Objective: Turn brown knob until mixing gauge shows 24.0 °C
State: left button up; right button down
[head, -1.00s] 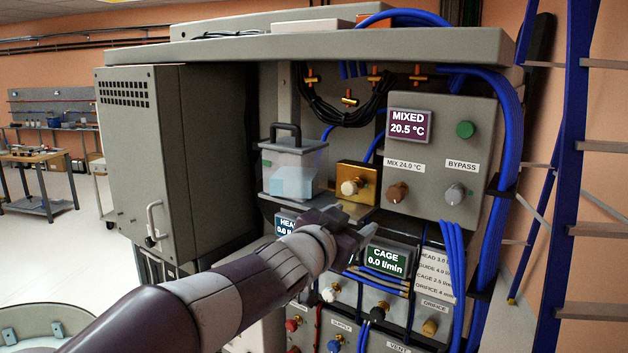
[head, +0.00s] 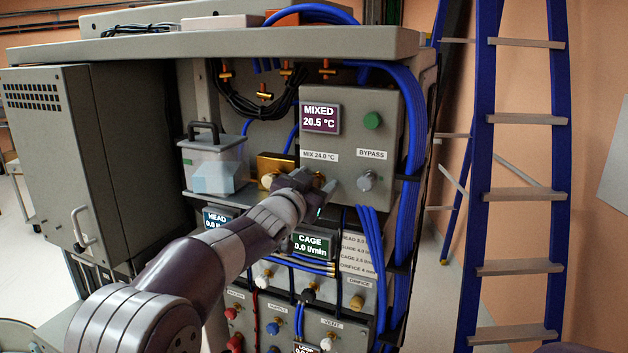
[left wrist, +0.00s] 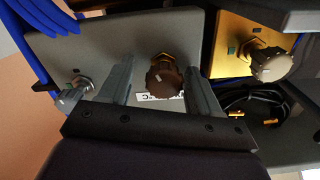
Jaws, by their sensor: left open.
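The mixing gauge (head: 320,118) reads MIXED 20.5 °C in the head view. Below it is a MIX 24.0 °C label (head: 319,156). The brown knob (left wrist: 164,78) shows plainly in the left wrist view, between the two fingers and with a gap on each side. In the head view my gripper mostly hides it. My left gripper (head: 315,187) is open in front of the panel at the knob. Whether the fingertips reach past the knob's face is hard to tell. My right gripper is not in view.
A silver bypass knob (head: 367,181) sits right of the gripper, with a green button (head: 372,120) above. A brass block with a pale knob (head: 269,181) and a clear container (head: 214,165) are to the left. The CAGE display (head: 311,245) is below. A blue ladder (head: 480,180) stands right.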

pick_arm(q)
jog(key=shift+w+a, duration=0.1)
jog(key=shift+a, duration=0.05)
jog(key=shift+a+f, duration=0.1)
jog(key=c, duration=1)
jog(key=shift+c, duration=0.2)
